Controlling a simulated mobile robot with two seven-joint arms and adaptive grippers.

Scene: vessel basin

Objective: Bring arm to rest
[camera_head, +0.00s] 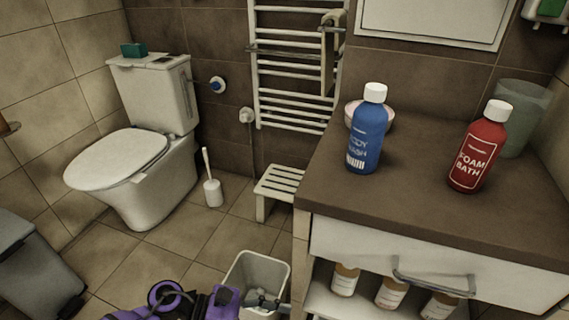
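My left arm, with purple links, comes in along the bottom edge of the head view. My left gripper (264,301) is small, dark and partly cut off by the picture's bottom edge. It shows in front of or over the opening of a white bin (244,268) on the floor; I cannot tell whether it touches the bin. Its fingers are too small and dark to tell open from shut, and I see nothing clearly held. My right arm and gripper are out of view.
A brown-topped cabinet (430,205) at right bears a blue body wash bottle (368,135), a red foam bath bottle (478,150) and a translucent cup (527,115). A white stool (277,186), toilet brush (212,190) and toilet (140,150) stand behind. Floor tiles (140,262) are clear at centre left.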

